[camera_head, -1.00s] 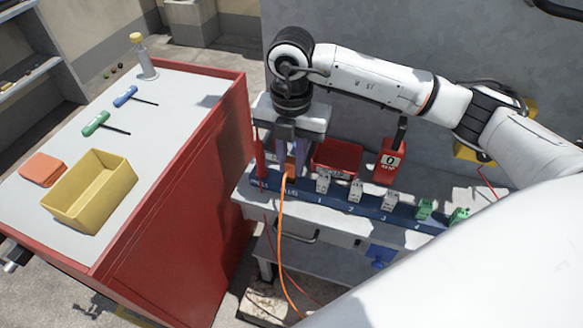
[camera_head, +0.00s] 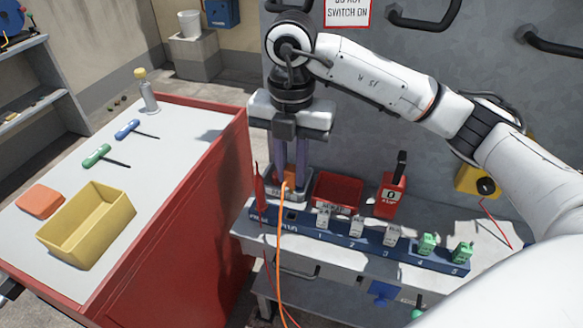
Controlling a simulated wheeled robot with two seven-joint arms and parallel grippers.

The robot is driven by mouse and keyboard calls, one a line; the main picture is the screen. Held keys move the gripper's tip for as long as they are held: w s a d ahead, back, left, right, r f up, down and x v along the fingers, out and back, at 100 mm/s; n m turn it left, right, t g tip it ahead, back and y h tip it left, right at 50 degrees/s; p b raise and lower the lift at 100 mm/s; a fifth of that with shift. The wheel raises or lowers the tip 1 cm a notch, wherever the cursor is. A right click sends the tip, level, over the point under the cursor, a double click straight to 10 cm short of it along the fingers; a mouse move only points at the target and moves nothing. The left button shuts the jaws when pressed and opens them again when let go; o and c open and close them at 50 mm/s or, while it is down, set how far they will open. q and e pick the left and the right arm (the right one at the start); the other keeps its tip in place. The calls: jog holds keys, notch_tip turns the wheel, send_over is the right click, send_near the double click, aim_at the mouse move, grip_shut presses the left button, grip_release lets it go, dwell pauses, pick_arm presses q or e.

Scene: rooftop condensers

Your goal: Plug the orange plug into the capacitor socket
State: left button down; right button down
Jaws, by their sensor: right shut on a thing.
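The orange plug (camera_head: 289,173) is between the fingers of my right gripper (camera_head: 291,178), which is shut on it and points down. An orange cable (camera_head: 281,232) hangs from the plug over the front of the blue rail (camera_head: 372,246). The plug appears above or behind the rail's left part. A grey block-like part (camera_head: 290,195) shows just below it; I cannot tell whether they touch. White numbered units (camera_head: 324,218) and green units (camera_head: 463,252) stand along the rail. I cannot make out which item is the capacitor socket. My left gripper is not in view.
A red bin (camera_head: 338,192) and a red tool with a black handle (camera_head: 391,194) stand behind the rail. A red pointed item (camera_head: 260,188) stands at its left end. The red cabinet (camera_head: 200,215) on the left carries a yellow tray (camera_head: 88,228) and T-handle tools.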

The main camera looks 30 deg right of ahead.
aim_at(291, 168)
dwell(0.5)
jog(key=shift+r+p, duration=1.5)
jog(key=shift+r, duration=0.55)
jog(key=c, duration=2.2)
grip_release()
jog(key=shift+f, duration=0.1)
grip_shut()
